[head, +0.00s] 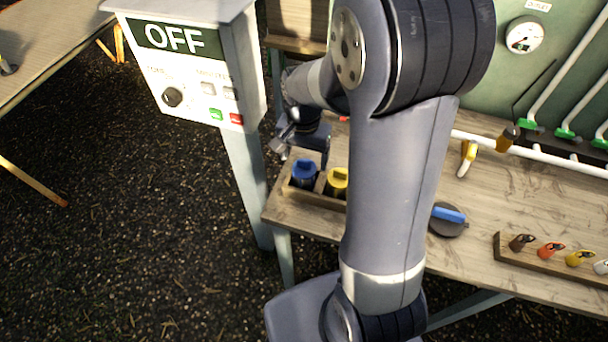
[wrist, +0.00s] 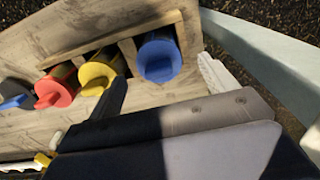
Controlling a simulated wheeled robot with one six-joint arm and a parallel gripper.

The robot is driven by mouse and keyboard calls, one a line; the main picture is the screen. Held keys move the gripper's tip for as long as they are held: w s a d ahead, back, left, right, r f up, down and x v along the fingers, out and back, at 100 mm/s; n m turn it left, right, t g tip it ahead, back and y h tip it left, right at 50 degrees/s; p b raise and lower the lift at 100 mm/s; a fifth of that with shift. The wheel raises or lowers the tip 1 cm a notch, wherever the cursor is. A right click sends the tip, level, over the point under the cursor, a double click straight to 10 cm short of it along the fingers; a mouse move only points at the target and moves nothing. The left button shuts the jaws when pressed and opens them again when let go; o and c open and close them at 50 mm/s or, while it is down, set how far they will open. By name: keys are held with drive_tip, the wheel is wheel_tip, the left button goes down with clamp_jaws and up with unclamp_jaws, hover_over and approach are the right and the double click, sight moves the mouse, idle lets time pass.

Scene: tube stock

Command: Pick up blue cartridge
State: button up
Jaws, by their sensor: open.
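The blue cartridge (head: 304,172) stands upright in the left end slot of a wooden holder (head: 318,199) at the table's left edge. In the wrist view the blue cartridge (wrist: 160,60) lies between my two fingertips as seen from the camera. My gripper (wrist: 162,72) is open, with a dark finger on the left and a pale finger on the right; nothing is held. In the head view my gripper (head: 284,137) is just behind the blue cartridge, partly hidden by my arm. Contact with the cartridge cannot be told.
A yellow cartridge (head: 337,182) stands beside the blue one, and a red cartridge (wrist: 57,87) is beyond it. A control box (head: 190,72) reading OFF stands left on a post. A blue-handled round part (head: 449,218) and a rack (head: 540,260) of small coloured pieces are to the right.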

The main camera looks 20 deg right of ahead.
drive_tip(key=shift+d+f+p, duration=0.1)
drive_tip(key=shift+f+p, duration=0.3)
drive_tip(key=shift+f, duration=1.85)
drive_tip(key=shift+c, duration=0.2)
drive_tip(key=c, duration=1)
drive_tip(key=shift+c, duration=0.2)
drive_tip(key=shift+r, duration=0.15)
wheel_tip(320, 180, up, 10)
drive_tip(key=shift+f+b, duration=0.1)
drive_tip(key=shift+b, duration=0.45)
